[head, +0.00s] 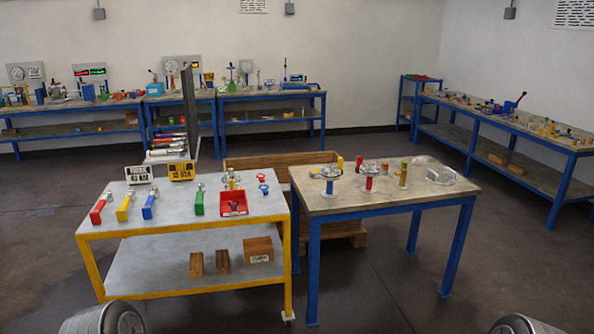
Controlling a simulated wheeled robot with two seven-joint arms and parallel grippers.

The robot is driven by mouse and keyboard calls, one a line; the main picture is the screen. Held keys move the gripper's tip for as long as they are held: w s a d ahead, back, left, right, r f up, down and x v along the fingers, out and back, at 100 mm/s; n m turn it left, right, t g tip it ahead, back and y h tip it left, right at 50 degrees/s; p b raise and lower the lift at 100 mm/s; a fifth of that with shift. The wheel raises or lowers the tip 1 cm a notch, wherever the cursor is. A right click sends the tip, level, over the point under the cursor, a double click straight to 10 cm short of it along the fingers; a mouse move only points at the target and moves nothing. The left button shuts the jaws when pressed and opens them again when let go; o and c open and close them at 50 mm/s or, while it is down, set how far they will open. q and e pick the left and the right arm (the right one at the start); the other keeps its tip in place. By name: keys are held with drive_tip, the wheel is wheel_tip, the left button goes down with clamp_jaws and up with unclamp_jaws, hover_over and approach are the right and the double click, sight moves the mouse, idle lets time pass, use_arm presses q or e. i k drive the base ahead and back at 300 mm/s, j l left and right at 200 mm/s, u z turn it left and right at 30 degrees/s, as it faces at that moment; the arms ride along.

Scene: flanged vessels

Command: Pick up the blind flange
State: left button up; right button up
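I cannot single out the blind flange for certain at this distance. On the blue-legged table (408,199) stand small flanged vessels: one with a silver disc-like top (327,173) at the left, and one with a red body (369,183) and silver flange in the middle. A flat silvery piece (442,175) lies at the table's right side. Neither gripper shows. Only rounded grey parts, apparently of my arms, show at the bottom left and bottom right edges, well apart from the tables.
A yellow-framed cart (180,224) stands left of the table, with coloured-handled tools and a red tray (234,203). A wooden pallet-like crate (270,161) is behind. Blue workbenches (545,140) line the walls. The floor in front and at right is clear.

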sight(230, 170)
drive_tip(key=i+z, duration=0.15)
drive_tip(key=i, duration=0.3)
drive_tip(key=i+j+z, duration=0.1)
drive_tip(key=i, duration=0.35)
drive_tip(key=i+j+z, duration=0.15)
drive_tip(key=i, duration=0.25)
drive_tip(key=i+j+z, duration=0.15)
drive_tip(key=i, duration=0.3)
drive_tip(key=i+j+z, duration=0.1)
drive_tip(key=i+j, duration=0.15)
drive_tip(key=i, duration=0.15)
